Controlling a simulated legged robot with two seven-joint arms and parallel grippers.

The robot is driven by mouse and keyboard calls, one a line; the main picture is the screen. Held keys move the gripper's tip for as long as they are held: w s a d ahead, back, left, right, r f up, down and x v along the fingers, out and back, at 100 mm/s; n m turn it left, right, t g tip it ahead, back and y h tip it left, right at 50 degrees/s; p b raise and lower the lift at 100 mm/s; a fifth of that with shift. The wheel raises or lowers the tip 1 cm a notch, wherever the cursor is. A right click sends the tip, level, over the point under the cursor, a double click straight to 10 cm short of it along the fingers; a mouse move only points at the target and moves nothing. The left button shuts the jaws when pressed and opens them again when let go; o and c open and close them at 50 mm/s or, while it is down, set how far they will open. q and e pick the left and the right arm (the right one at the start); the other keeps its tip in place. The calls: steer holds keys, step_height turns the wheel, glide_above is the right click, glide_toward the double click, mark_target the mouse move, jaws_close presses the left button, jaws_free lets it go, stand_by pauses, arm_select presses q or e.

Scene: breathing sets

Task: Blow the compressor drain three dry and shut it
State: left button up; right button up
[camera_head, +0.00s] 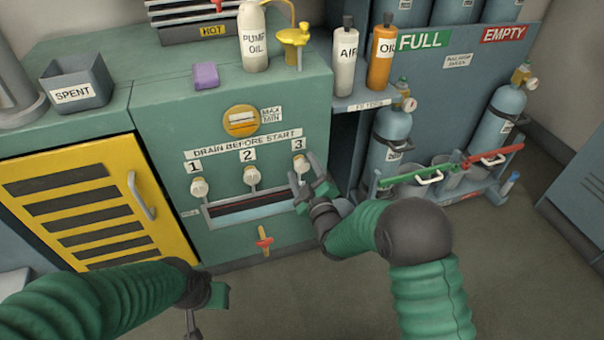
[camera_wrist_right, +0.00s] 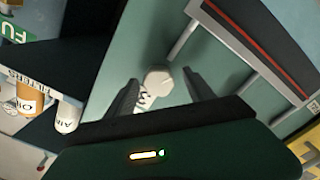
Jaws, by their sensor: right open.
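Drain three (camera_head: 301,165) is a cream knob under the label 3 on the green compressor cabinet (camera_head: 285,100). Drains one (camera_head: 199,187) and two (camera_head: 251,176) sit to its left in the same row. My right gripper (camera_head: 307,172) is open at drain three. In the right wrist view, the knob (camera_wrist_right: 158,77) shows between and just beyond the fingertips (camera_wrist_right: 160,82); I cannot tell whether they touch it. My left gripper (camera_head: 190,325) hangs low at the bottom, partly cut off by the frame, and its fingers are unclear.
A dark recessed tray (camera_head: 250,207) lies below the drains, with a red-handled valve (camera_head: 264,240) under it. A yellow vented door (camera_head: 85,205) stands left. Bottles and a yellow funnel (camera_head: 293,40) stand on top. A cylinder rack (camera_head: 450,175) is at right.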

steer(key=shift+w+a, duration=0.2)
steer(key=shift+w, duration=0.4)
jaws_close()
